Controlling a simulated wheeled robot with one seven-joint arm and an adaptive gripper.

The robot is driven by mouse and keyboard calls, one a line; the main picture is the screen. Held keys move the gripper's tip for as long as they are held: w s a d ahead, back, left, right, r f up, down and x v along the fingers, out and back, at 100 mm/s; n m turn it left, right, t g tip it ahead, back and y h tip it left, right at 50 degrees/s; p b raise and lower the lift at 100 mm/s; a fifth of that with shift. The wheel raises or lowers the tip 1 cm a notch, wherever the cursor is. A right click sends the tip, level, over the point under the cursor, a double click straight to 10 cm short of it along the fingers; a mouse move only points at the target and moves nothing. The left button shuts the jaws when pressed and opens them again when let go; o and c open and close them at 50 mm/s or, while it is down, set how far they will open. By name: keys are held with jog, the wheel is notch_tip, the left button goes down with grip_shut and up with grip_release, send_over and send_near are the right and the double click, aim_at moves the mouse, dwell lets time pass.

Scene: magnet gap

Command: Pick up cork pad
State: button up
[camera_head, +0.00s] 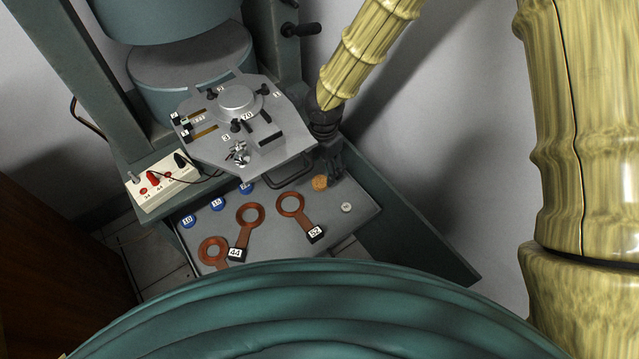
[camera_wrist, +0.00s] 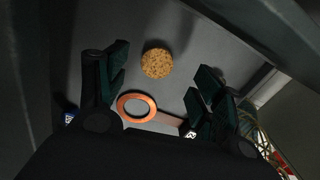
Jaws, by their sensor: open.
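The cork pad (camera_head: 320,183) is a small round tan speckled disc lying on the grey tray near its back right part, just below my gripper in the head view. In the wrist view the cork pad (camera_wrist: 157,63) lies flat on the grey surface, beyond and between the two fingers. My gripper (camera_head: 330,165) hangs close beside the pad, partly dark against the tray wall. In the wrist view my gripper (camera_wrist: 160,78) has its dark green fingers spread wide with nothing between them touching.
Copper ring paddles lie on the tray (camera_head: 365,208), the nearest being paddle 52 (camera_head: 290,205); its ring shows in the wrist view (camera_wrist: 136,107). Several blue discs (camera_head: 217,204) and a small pale disc (camera_head: 347,207) lie there too. The metal plate apparatus (camera_head: 240,125) overhangs the tray's back.

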aim_at(321, 181)
jog(key=shift+a+f+b, duration=0.15)
jog(key=shift+f+b, duration=0.35)
jog(key=shift+f, duration=0.85)
jog(key=shift+a+f+b, duration=0.1)
jog(key=shift+f+b, duration=0.35)
jog(key=shift+f, duration=0.85)
jog(key=c, duration=0.9)
